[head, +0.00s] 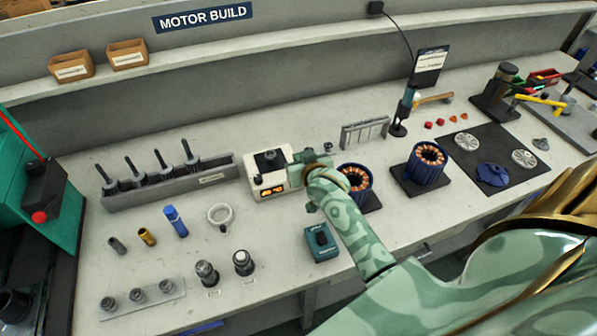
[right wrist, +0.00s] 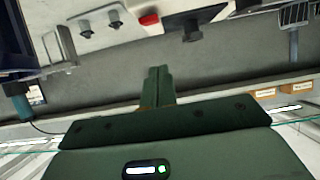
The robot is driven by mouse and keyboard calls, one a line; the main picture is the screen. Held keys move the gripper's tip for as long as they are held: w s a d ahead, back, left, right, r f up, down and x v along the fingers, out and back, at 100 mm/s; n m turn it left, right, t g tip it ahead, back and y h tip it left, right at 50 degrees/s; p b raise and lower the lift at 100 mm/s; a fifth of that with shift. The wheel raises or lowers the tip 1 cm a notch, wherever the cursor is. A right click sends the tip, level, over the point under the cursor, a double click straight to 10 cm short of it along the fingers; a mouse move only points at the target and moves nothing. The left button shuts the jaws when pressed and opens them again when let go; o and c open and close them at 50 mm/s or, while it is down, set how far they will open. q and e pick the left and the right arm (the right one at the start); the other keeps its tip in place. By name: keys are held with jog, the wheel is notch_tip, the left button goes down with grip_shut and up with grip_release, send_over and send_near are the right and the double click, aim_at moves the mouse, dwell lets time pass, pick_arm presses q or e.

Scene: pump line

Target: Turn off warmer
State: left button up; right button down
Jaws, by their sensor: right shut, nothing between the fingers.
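The warmer (head: 285,163) is a white box with a black block on top and lit orange displays on its front. It stands on the bench left of the middle in the head view. My right gripper (head: 306,172) is close beside its right side; I cannot tell whether they touch. In the right wrist view my shut, empty fingers (right wrist: 158,82) point toward the warmer's pale body (right wrist: 168,16). A red switch-like part (right wrist: 149,20) shows there beside the black block. My left gripper is not in view.
A teal box with a knob (head: 321,241) stands in front of the warmer. Copper-wound motor stators (head: 428,164) stand to the right. A rack (head: 170,187) with upright tools is to the left. A slotted metal stand (head: 364,133) is behind my right gripper.

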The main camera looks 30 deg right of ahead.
notch_tip(320, 180, down, 4)
jog(key=shift+w+f+b, duration=0.15)
jog(key=shift+f+b, duration=0.1)
jog(key=shift+b, duration=0.45)
jog(key=shift+s+f+t+b, duration=0.2)
jog(key=shift+f+t+b, duration=0.2)
jog(key=shift+f+b, duration=0.55)
jog(key=shift+s+r, duration=0.1)
jog(key=shift+r, duration=0.3)
jog(key=shift+r+p, duration=0.85)
jog(key=shift+p, duration=0.25)
